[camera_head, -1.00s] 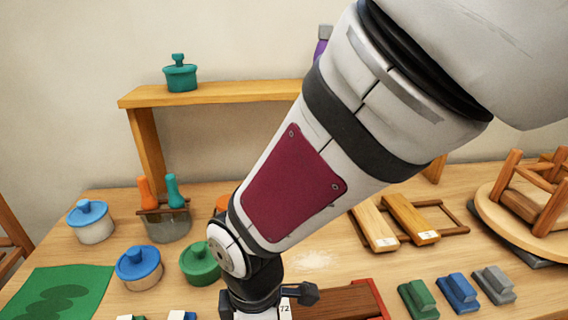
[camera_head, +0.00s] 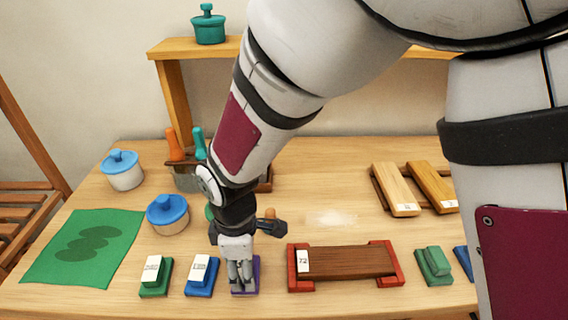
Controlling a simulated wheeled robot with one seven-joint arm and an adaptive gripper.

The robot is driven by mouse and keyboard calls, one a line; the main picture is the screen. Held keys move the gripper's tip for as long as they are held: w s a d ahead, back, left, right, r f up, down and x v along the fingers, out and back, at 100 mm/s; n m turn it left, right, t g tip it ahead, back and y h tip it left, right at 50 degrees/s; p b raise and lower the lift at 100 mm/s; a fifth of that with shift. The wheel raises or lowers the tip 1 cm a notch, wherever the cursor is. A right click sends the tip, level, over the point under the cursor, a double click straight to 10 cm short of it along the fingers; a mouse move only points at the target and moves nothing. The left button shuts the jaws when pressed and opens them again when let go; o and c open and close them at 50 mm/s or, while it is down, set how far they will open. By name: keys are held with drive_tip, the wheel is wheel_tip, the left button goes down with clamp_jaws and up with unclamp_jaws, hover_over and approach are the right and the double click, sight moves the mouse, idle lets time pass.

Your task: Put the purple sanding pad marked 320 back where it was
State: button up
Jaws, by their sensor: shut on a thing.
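My gripper (camera_head: 242,284) points down at the front of the table and is shut on a purple sanding pad (camera_head: 256,272). The fingers cover most of the pad, and its 320 mark cannot be read. The pad is in line with a blue pad (camera_head: 201,280) and a green pad (camera_head: 156,281), both with white labelled tops, to its left. It is at or very near the table top; I cannot tell whether it touches.
A dark board in a red holder (camera_head: 345,262) lies close to the right. Another green pad (camera_head: 433,266) is beyond it. A blue-lidded pot (camera_head: 168,214) and a green cloth (camera_head: 85,246) are to the left. A shelf (camera_head: 172,100) stands behind.

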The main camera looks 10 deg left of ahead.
drive_tip(key=shift+f, duration=0.2)
drive_tip(key=o, duration=1)
drive_tip(key=shift+o, duration=0.2)
drive_tip(key=shift+r, duration=0.1)
